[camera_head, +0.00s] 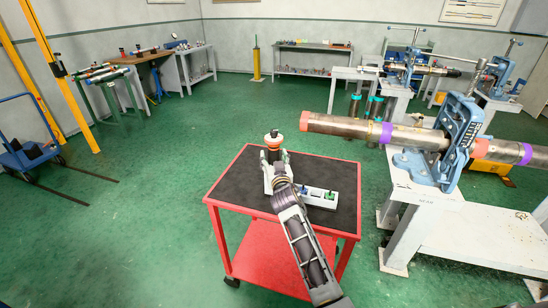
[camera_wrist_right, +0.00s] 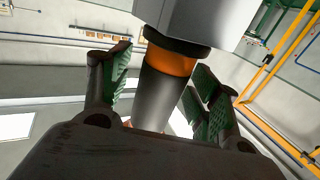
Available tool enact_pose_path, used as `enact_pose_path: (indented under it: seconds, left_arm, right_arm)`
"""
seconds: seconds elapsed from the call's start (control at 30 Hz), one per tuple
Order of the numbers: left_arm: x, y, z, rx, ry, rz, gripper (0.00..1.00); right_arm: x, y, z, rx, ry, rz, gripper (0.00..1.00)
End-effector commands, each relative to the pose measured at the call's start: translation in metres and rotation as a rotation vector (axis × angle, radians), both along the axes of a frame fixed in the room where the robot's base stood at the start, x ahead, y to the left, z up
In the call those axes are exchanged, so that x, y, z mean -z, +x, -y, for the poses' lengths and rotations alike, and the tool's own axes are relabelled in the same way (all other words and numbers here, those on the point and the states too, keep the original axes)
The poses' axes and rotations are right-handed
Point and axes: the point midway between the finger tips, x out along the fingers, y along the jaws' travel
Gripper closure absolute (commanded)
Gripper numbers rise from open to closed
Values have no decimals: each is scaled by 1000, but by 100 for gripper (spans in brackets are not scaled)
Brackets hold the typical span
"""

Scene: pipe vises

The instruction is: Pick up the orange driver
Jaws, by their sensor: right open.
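The orange driver (camera_head: 273,140) stands upright near the back of the red cart's black top, with a dark top and an orange band. In the right wrist view the driver (camera_wrist_right: 170,62) shows an orange band, a black collar and a grey cylindrical part. My right gripper (camera_head: 275,162) is at the driver. Its fingers (camera_wrist_right: 163,75) are open, one on each side of the grey part, with visible gaps. The driver's lower part is hidden behind my gripper in the head view. My left gripper is not in view.
The red cart (camera_head: 254,260) has a black top (camera_head: 232,182). A white block (camera_head: 318,197) with small green and blue pieces lies right of my arm. Green floor is open to the left.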

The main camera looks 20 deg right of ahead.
Motion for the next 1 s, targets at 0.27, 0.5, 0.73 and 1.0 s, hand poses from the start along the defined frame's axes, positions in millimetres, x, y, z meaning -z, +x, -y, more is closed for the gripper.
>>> enact_pose_path:
  seconds: [0.27,0.5,0.73,1.0]
  left_arm:
    - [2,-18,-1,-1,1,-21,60]
    - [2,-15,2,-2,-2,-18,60]
    - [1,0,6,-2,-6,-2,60]
    - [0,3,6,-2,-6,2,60]
  right_arm:
    - [0,0,0,0,1,0,38]
    - [0,0,0,0,1,0,56]
    - [0,0,0,-1,1,0,86]
    - [-4,0,0,-1,0,7,100]
